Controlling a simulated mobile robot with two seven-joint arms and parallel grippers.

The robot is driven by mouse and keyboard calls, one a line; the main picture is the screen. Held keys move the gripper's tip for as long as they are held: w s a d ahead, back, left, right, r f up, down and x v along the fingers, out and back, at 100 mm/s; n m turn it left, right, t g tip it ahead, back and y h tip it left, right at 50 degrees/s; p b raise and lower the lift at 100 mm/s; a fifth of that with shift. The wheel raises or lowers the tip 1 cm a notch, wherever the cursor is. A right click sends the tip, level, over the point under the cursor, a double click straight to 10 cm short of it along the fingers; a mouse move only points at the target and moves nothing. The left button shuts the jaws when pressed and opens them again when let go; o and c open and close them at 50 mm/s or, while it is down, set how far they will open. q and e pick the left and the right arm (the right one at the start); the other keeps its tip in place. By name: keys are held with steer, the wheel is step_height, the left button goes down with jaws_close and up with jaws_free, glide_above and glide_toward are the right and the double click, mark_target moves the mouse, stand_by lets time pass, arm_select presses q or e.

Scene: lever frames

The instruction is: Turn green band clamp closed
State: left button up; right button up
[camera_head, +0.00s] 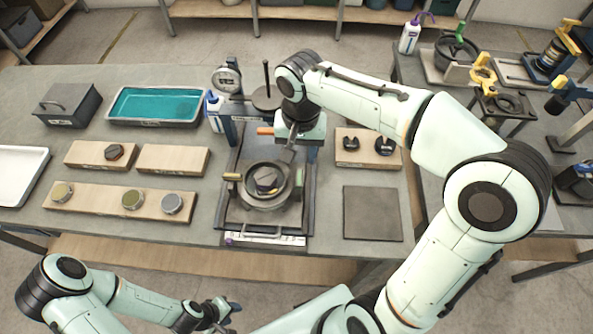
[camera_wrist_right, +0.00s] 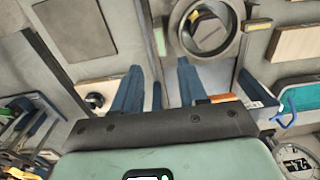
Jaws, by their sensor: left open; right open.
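A dark round ring fixture (camera_head: 265,185) sits on the tray-like base in the middle of the bench, with a short yellowish lever end (camera_head: 232,177) at its left. The ring also shows at the top of the right wrist view (camera_wrist_right: 208,28). A green-handled part (camera_head: 458,34) stands on a dark pot on the right table; I cannot tell which is the green band clamp. My right gripper (camera_head: 291,142) is open and empty behind and above the ring. Its two blue fingers (camera_wrist_right: 160,66) are apart. My left gripper (camera_head: 228,308) is open, low in front of the bench.
An orange handle (camera_head: 265,131) lies beside my right gripper. A dial gauge (camera_head: 227,80) and a post stand behind. Wooden blocks (camera_head: 120,200) with round knobs are at left, a teal tray (camera_head: 157,104) behind them. A bare grey plate (camera_head: 372,213) lies right of the fixture.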

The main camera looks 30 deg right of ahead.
mark_target(299, 177)
step_height(299, 177, down, 12)
steer(key=shift+r+b, duration=0.25)
steer(key=shift+b, duration=0.2)
jaws_close()
